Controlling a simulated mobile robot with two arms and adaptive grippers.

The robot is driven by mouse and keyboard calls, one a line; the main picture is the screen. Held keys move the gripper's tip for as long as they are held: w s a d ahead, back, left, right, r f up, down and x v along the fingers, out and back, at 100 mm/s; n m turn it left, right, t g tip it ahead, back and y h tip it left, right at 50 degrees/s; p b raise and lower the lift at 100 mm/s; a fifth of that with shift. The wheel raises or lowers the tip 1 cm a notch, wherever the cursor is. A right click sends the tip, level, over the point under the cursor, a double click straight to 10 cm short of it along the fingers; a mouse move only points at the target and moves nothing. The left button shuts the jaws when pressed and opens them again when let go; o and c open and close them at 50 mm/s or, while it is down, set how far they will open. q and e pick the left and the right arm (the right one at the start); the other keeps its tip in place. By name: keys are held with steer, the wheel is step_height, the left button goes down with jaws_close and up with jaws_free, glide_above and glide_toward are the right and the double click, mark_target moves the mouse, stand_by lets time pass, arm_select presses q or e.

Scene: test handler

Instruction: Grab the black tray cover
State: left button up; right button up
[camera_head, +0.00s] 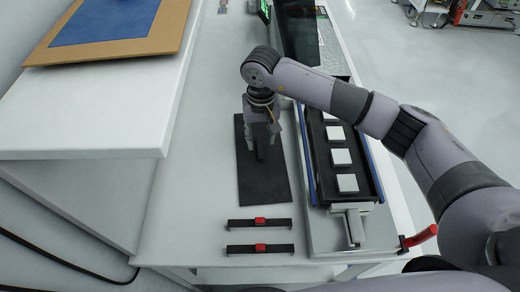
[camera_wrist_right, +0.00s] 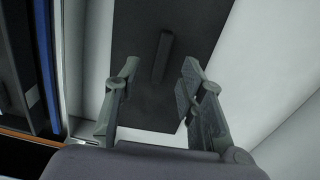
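The black tray cover (camera_head: 265,185) lies flat on the white bench, left of the tray fixture. It is a dark rectangular plate with a raised bar handle (camera_wrist_right: 162,57) at its middle. My right gripper (camera_head: 263,143) points down over the far half of the cover and partly hides it. In the right wrist view its two fingers (camera_wrist_right: 160,75) are apart, with the handle showing between and beyond the tips. I see no finger touching the handle. My left gripper is not in the head view.
A black tray (camera_head: 374,178) with several pale square blocks sits in the fixture at right, beside a red-handled lever (camera_head: 422,236). Two black strips with red centres (camera_head: 259,224) lie in front of the cover. A raised white shelf (camera_head: 110,125) stands at left.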

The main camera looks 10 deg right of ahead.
mark_target(260, 148)
step_height(260, 148, down, 4)
steer(key=shift+w+a+r+p, duration=0.1)
steer(key=shift+w+r+p, duration=0.05)
steer(key=shift+p, duration=0.65)
steer(key=shift+f, duration=0.3)
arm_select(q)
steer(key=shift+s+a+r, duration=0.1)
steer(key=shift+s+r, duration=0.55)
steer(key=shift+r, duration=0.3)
arm_select(e)
steer(key=shift+c, duration=0.2)
jaws_close()
